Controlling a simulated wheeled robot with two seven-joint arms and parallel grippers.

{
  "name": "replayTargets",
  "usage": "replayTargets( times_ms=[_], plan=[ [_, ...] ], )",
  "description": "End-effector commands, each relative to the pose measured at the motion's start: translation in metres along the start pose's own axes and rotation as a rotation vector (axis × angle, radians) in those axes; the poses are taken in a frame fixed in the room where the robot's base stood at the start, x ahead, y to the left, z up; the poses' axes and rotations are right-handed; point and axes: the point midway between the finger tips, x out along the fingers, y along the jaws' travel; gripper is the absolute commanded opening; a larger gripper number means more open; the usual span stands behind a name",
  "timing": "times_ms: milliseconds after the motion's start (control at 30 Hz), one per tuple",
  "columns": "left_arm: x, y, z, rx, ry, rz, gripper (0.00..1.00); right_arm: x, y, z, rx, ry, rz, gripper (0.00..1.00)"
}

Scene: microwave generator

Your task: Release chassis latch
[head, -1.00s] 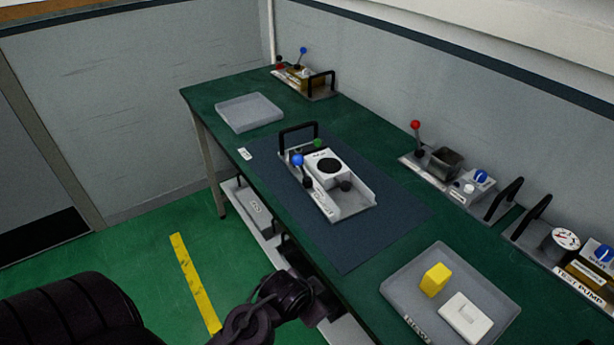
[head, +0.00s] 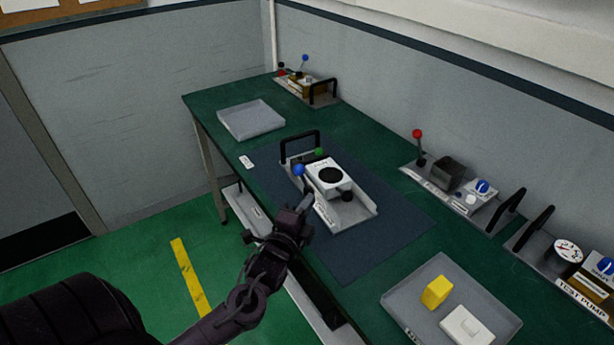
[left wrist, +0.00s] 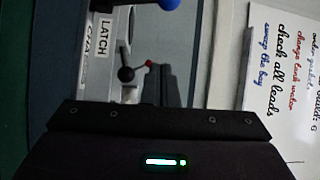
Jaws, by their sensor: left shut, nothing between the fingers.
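The chassis (head: 352,212) is a light grey tray on the dark mat, with a white box (head: 328,173) and a black carrying handle (head: 300,135). A lever with a blue ball (head: 299,170) stands at its near left side, and a green ball (head: 319,152) shows behind. In the left wrist view the blue ball (left wrist: 168,4) is at the top edge, and a label reading "LATCH" (left wrist: 104,37) is on the chassis. My left gripper (head: 306,205) is shut and empty, just below the blue-ball lever; contact cannot be told. My right gripper is not in view.
A grey tray (head: 392,297) with a yellow block (head: 435,291) and a white piece (head: 466,325) is at front right. An empty tray (head: 250,131) is at back left. Units with levers, handles and a gauge (head: 567,250) line the wall. The dark mat (head: 385,240) is bare at right.

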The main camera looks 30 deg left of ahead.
Motion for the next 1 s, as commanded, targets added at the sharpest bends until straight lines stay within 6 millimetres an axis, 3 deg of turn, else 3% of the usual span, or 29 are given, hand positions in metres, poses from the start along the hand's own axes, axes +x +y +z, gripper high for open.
replayTargets(
  times_ms=[167,667,800,1000],
  plan=[
    [0.013,-0.005,0.001,0.020,0.000,-0.020,0.00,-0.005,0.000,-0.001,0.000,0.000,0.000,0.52],
    [0.103,-0.007,0.001,0.015,0.000,-0.017,0.00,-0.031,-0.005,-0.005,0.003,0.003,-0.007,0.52],
    [0.093,-0.007,0.021,0.018,-0.001,-0.012,0.00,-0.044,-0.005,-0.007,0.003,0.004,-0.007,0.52],
    [0.088,-0.005,0.037,0.016,0.000,-0.014,0.00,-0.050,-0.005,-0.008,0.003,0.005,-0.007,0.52]
  ],
)
